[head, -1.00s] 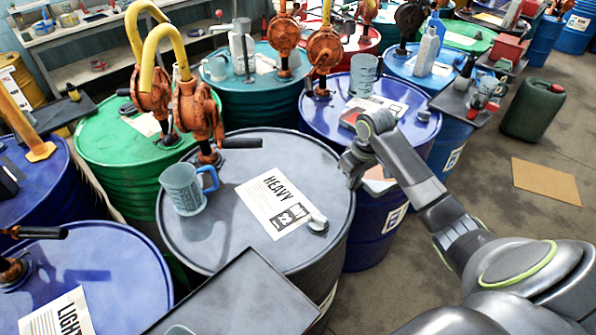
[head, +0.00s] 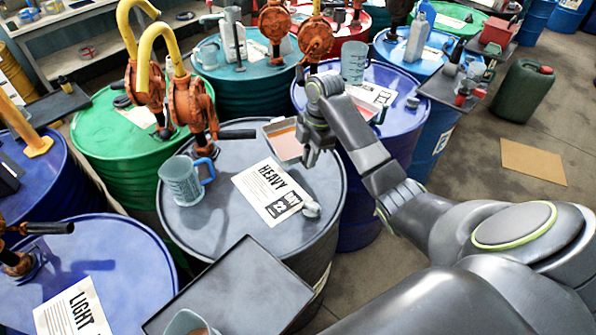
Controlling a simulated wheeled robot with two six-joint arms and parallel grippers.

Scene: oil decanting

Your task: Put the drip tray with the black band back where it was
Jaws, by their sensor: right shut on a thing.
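My right gripper (head: 306,156) is shut on a small shallow tray (head: 281,141) with grey walls and a reddish-orange inside. It holds the tray over the back right part of the grey drum (head: 230,228) labelled HEAVY. The gripper hides the tray's right end, and I cannot make out a black band on it. Another red-edged tray (head: 379,112) lies on the blue drum (head: 395,143) behind, partly hidden by my right arm. My left gripper is not in view.
A blue-handled measuring jug (head: 182,183) and a label sheet (head: 268,192) are on the grey drum, near the orange pump (head: 190,104). A dark flat shelf (head: 245,290) with a cup (head: 187,323) stands in front. The drum top's front left is clear.

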